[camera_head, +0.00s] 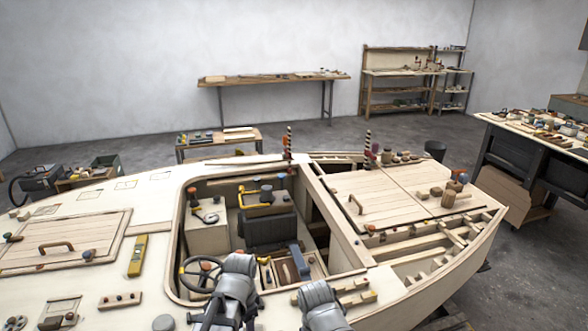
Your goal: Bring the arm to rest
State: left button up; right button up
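My two grey arms show at the bottom centre of the head view, over the near edge of the plywood hull (160,225). The left arm reaches up beside the steering wheel (186,275), and the right arm is a short way to its right. Only rounded grey arm links and some dark parts show. I cannot make out the fingers of either gripper. Nothing is visibly held by either arm.
The open cockpit holds a dark seat box (268,231) and a small tray (290,270). A yellow level (138,256) lies on the left deck. Wooden blocks (448,198) sit on the right deck. A cluttered workbench (500,121) stands at right.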

pick_arm(q)
jog(key=s+d+n, duration=0.6)
jog(key=s+d, duration=0.1)
jog(key=shift+s+d+y, duration=0.3)
jog(key=shift+s+d, duration=0.05)
dwell(1.3)
